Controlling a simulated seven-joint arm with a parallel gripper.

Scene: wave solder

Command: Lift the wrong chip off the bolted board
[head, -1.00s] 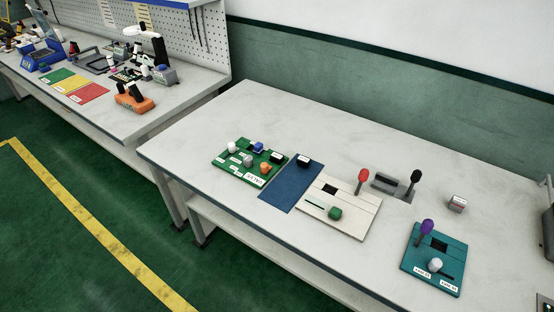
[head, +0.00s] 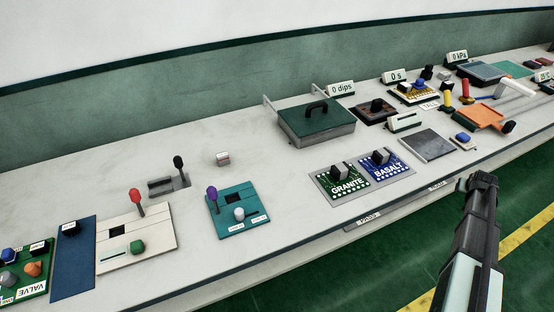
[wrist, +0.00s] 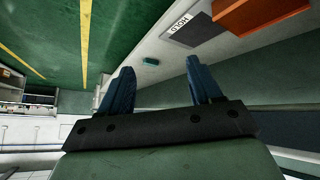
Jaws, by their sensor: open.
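A green circuit board marked GRANITE (head: 338,186) and a blue one marked BASALT (head: 386,167) lie side by side near the bench's front edge in the head view. Each carries a grey-and-black block, one on GRANITE (head: 340,170) and one on BASALT (head: 381,156). A green board marked VALVE (head: 36,285), partly cut off at the left edge, holds several coloured parts. I cannot tell which board is bolted or which chip is wrong. My gripper (wrist: 160,68) is open and empty in the wrist view, its two blue fingers apart. My arm (head: 474,235) is right of the boards.
A lidded box (head: 318,125) stands behind the boards. A grey plate (head: 430,143) lies to their right, and an orange fixture (head: 483,117) is beyond it. A teal fixture (head: 240,222) with a purple knob stands left. Bare bench lies between it and GRANITE.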

